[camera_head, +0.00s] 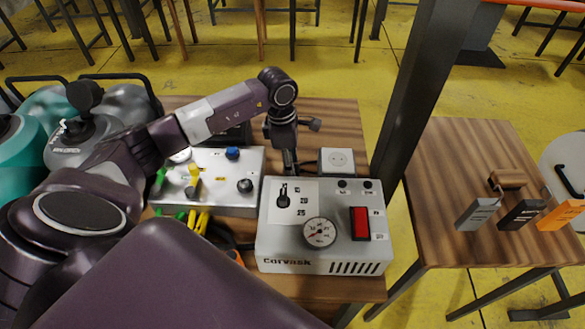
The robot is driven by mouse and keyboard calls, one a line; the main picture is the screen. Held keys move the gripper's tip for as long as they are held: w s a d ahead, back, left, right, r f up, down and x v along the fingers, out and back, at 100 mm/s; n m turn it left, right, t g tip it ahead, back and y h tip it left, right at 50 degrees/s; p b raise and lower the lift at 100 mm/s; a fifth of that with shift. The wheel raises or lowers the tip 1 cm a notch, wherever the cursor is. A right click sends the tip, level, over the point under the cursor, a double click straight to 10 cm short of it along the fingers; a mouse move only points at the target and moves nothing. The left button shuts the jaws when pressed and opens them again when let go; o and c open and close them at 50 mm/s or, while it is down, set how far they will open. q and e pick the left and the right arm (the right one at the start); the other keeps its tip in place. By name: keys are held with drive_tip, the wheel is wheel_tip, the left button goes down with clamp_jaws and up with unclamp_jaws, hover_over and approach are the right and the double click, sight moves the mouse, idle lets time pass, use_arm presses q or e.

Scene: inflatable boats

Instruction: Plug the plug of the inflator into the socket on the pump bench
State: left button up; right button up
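The inflator (320,251) is a white box marked "Corvask" with a dial gauge, a red switch and a black knob. It sits at the front of the wooden pump bench (336,290). The socket (338,158) is a white square box with a round face and two holes, behind the inflator. My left gripper (290,166) points down just left of the socket, behind the inflator. Its fingertips look close together, but their lower ends are hidden. A dark cable (308,163) shows between gripper and socket. I cannot make out the plug. My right gripper is out of view.
A grey panel (214,199) with coloured knobs stands left of the inflator, with yellow and green cables in front. A dark post (418,85) rises right of the bench. A side table (450,168) holds grey, black and orange blocks. Teal tanks (50,106) stand at left.

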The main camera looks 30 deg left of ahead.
use_arm(q)
drive_tip(key=shift+f, duration=0.1)
drive_tip(key=c, duration=1.1)
drive_tip(key=shift+c, duration=0.2)
wheel_tip(320, 180, up, 20)
drive_tip(key=b, duration=0.3)
